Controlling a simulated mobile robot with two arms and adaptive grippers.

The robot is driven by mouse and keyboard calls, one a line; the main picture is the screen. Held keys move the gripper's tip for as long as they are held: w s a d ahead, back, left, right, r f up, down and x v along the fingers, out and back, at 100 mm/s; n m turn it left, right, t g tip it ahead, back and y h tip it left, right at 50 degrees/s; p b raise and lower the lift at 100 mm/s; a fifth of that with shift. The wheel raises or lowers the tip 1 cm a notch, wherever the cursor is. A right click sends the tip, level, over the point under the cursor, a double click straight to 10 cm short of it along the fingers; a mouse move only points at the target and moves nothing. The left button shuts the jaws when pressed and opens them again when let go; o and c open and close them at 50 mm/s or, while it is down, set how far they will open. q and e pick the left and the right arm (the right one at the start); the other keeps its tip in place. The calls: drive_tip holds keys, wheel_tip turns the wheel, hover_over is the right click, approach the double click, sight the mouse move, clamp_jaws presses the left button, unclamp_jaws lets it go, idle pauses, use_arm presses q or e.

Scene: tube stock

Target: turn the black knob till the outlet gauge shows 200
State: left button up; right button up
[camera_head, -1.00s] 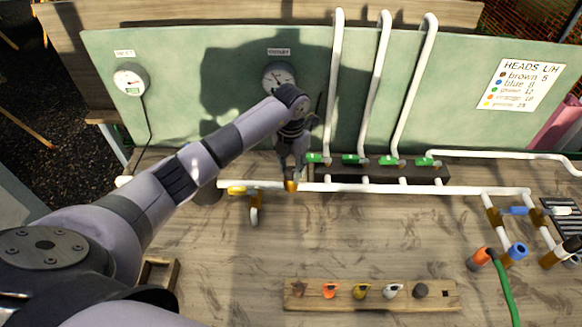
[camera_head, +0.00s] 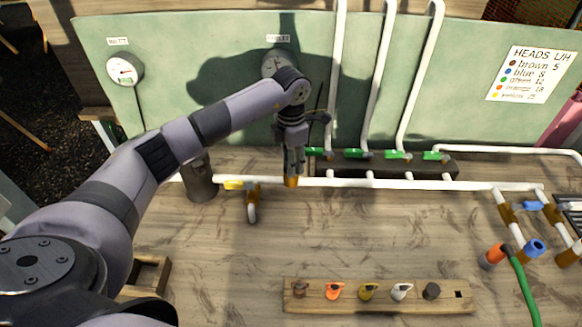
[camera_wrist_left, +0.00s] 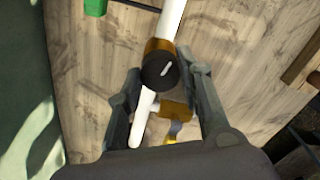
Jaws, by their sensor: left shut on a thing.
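The black knob (camera_wrist_left: 160,70) sits on a brass body on the white pipe (camera_wrist_left: 170,20) in the left wrist view. My left gripper (camera_wrist_left: 165,73) has a finger on each side of it and is shut on it. In the head view my left gripper (camera_head: 293,172) points down at the pipe and hides the knob; the brass body (camera_head: 291,182) shows below it. The outlet gauge (camera_head: 273,62) is on the green panel above, partly covered by my arm. Its needle points roughly upward; its numbers are too small to read. My right gripper is out of view.
Another gauge (camera_head: 124,69) is at the panel's left. Green-handled valves (camera_head: 397,155) stand right of my gripper. A yellow-handled valve (camera_head: 251,187) and a grey cylinder (camera_head: 200,180) are to its left. A wooden rack (camera_head: 380,308) with several coloured heads lies in front, with clear tabletop between.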

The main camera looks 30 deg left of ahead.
use_arm(q)
drive_tip(key=shift+m+b, duration=0.95)
drive_tip(key=shift+m, duration=0.25)
drive_tip(key=shift+r, duration=0.1)
drive_tip(key=o, duration=1.2)
drive_tip(key=shift+c, duration=0.2)
wheel_tip(320, 180, up, 12)
